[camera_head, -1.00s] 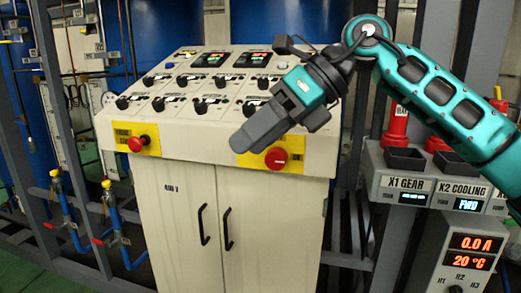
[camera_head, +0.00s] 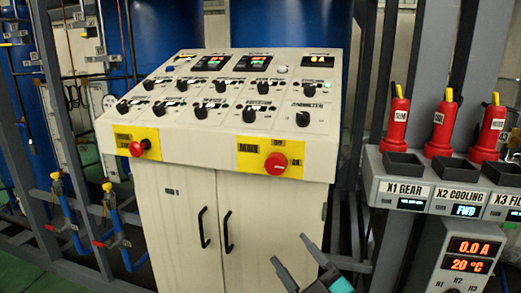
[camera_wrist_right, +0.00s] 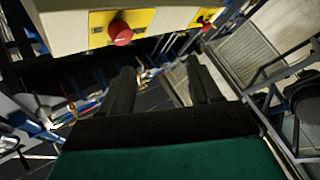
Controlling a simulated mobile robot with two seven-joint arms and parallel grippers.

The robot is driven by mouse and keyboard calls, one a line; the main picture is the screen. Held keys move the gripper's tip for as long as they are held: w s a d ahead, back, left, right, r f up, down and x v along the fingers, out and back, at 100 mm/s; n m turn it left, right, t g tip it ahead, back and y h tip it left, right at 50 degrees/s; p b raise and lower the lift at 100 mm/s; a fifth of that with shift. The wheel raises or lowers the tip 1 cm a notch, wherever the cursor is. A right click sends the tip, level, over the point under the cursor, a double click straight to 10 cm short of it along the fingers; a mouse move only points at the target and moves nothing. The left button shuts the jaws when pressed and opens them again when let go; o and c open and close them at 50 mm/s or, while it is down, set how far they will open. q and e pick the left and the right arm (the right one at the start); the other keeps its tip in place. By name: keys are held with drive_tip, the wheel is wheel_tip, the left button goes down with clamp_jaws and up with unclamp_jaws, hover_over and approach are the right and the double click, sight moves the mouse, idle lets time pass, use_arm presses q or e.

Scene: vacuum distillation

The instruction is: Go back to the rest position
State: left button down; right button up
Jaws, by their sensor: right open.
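My right gripper (camera_head: 296,262) shows at the bottom of the head view, in front of the cabinet's right door. Its two dark fingers stand apart with nothing between them. In the right wrist view the fingers of this gripper (camera_wrist_right: 162,88) are also spread and empty, below the console's front edge. The white control console (camera_head: 135,105) stands ahead, apart from the gripper. Its right red button (camera_head: 276,163) is on a yellow plate, and its left red button (camera_head: 139,148) is on another. My left gripper is not in view.
A display box (camera_head: 470,255) reads 0.0 A and 20 °C. Pipes with yellow-topped valves (camera_head: 58,190) and a grey frame are on the left.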

use_arm(q)
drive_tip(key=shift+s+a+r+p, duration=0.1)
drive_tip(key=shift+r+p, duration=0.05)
drive_tip(key=shift+p, duration=0.15)
use_arm(e)
drive_tip(key=s+d+f+m+g+h, duration=0.3)
drive_tip(key=s+d+f+m+h, duration=0.2)
drive_tip(key=s+f, duration=0.4)
drive_tip(key=s+d+f+m+g+h, duration=0.4)
drive_tip(key=s+f, duration=0.5)
drive_tip(key=f, duration=0.7)
drive_tip(key=shift+s+d+m+h, duration=0.15)
drive_tip(key=shift+d+m+h, duration=0.25)
drive_tip(key=shift+d+m, duration=0.7)
drive_tip(key=shift+r, duration=0.15)
